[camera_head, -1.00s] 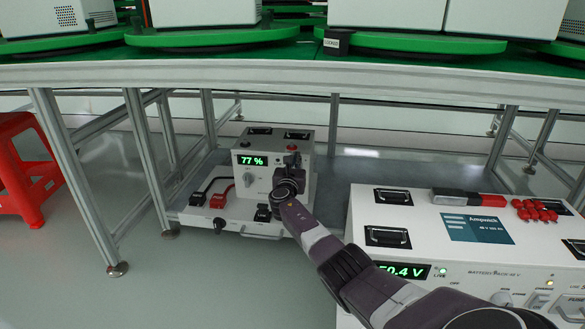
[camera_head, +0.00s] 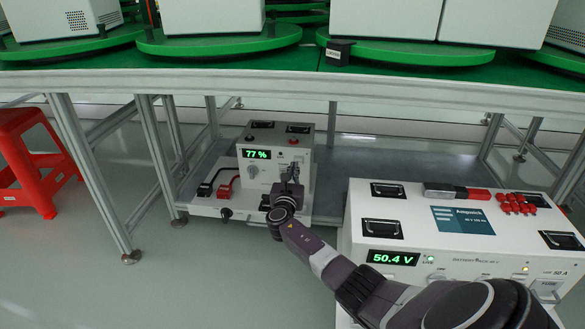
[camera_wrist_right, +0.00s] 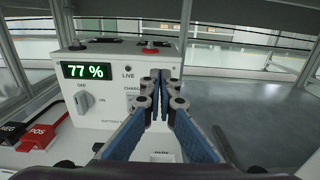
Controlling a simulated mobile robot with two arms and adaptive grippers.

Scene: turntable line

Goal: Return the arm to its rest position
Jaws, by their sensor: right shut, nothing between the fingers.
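My right arm reaches in from the lower right in the head view. Its gripper (camera_head: 292,176) is in front of the white box with the 77 % display (camera_head: 300,155). In the right wrist view, the gripper's blue-padded fingers (camera_wrist_right: 160,76) are together with nothing between them. They point at the box front (camera_wrist_right: 105,110) and hide part of its right side. Whether the fingertips touch the box I cannot tell. My left gripper is not in view.
The battery pack (camera_head: 360,228) reading 50.4 V stands at the right, close to my forearm. A black plug (camera_wrist_right: 12,133) and a red plug (camera_wrist_right: 42,135) are left of the 77 % box. The green-topped table (camera_head: 330,87) spans above. A red stool (camera_head: 38,165) stands left.

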